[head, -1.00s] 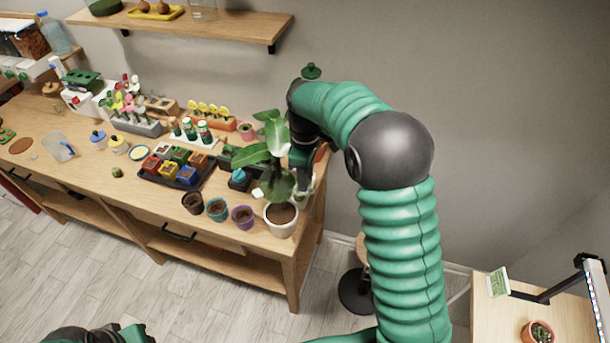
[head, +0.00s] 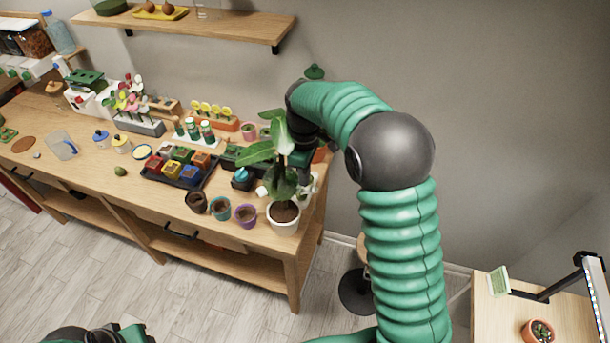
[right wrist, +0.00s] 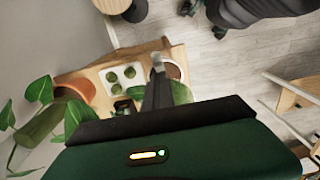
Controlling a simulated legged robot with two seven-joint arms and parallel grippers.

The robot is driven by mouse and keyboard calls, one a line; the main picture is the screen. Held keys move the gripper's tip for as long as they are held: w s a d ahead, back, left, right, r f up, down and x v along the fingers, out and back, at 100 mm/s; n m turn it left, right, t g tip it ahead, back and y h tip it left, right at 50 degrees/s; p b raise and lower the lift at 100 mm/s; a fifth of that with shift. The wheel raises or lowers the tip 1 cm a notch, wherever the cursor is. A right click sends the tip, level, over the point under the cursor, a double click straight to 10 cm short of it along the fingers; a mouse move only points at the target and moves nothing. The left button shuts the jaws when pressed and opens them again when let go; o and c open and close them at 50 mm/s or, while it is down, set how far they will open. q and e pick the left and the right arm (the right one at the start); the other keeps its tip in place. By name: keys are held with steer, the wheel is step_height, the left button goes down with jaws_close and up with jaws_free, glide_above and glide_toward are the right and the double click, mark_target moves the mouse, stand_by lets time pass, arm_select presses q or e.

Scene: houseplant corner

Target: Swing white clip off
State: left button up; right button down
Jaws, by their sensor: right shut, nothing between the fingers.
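A tall broad-leaved plant (head: 280,150) stands upright in a white pot (head: 284,226) near the workbench's front right corner.
Small pots (head: 220,208) stand left of the plant, with a black tray (head: 180,177) of coloured pots behind them. The wrist view shows a white tray (right wrist: 107,80) and a terracotta pot (right wrist: 75,90) close by. Open floor lies before the workbench (head: 100,180).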

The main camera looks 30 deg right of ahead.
mark_target(303, 191)
steer(key=shift+a, duration=0.5)
steer(key=c, duration=2.2)
jaws_free()
steer(key=shift+d, duration=0.45)
steer(key=c, duration=1.7)
jaws_free()
steer(key=shift+d+f, duration=0.1)
steer(key=shift+d, duration=0.15)
steer(key=shift+o, duration=1.5)
steer(key=shift+a+r, duration=0.2)
steer(key=shift+a, duration=0.3)
arm_select(q)
steer(key=shift+a+f, duration=0.3)
arm_select(e)
step_height(303, 191, up, 17)
steer(key=shift+f, duration=0.2)
arm_select(q)
steer(key=shift+d+b, duration=0.1)
steer(key=shift+b, duration=0.2)
arm_select(e)
steer(key=shift+w+d+f, duration=0.1)
